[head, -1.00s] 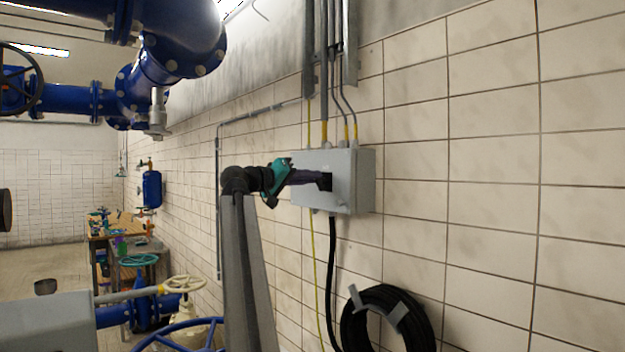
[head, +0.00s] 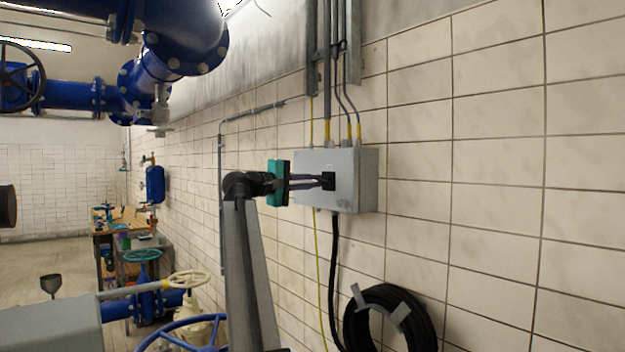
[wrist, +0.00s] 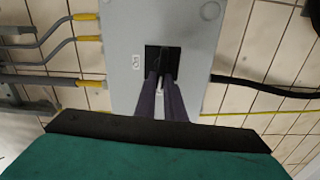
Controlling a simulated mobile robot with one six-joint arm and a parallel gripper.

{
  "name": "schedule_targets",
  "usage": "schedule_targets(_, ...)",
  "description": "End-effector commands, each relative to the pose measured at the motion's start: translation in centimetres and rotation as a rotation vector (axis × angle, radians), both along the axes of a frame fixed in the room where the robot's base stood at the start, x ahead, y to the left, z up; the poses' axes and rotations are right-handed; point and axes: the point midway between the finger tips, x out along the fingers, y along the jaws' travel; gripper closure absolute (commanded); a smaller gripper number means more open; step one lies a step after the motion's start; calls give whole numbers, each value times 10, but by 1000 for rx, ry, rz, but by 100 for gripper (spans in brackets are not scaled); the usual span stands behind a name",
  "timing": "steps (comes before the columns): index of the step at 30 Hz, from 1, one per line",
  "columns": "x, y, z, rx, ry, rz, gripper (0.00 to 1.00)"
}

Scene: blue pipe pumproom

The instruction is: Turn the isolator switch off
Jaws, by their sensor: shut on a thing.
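The isolator switch is a grey wall box (head: 355,182) with a black square switch plate (head: 329,181) on its front. In the wrist view the black plate (wrist: 163,58) shows on the box face (wrist: 190,30), with a small pale handle (wrist: 162,88) between my fingers. My gripper (head: 322,182) reaches the plate from the left. In the wrist view its two dark fingers (wrist: 162,92) are closed on the handle. The fingertips hide part of the handle, and I cannot tell its exact setting.
Grey conduits with yellow ends (head: 328,110) enter the box from above. A black cable (head: 334,260) hangs below, near a coiled black hose (head: 390,318) on the wall. A blue handwheel (head: 190,335) and blue pipes (head: 175,45) stand at left. The tiled wall right of the box is clear.

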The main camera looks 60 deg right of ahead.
Motion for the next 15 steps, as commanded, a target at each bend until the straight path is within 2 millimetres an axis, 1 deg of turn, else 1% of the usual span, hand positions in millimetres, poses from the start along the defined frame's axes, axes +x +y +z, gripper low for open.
schedule_targets(1,-5,0,-6,15,11,-14,100)
schedule_targets(6,-6,-1,-6,25,40,-15,100)
schedule_targets(15,-6,-1,-5,25,44,-16,100)
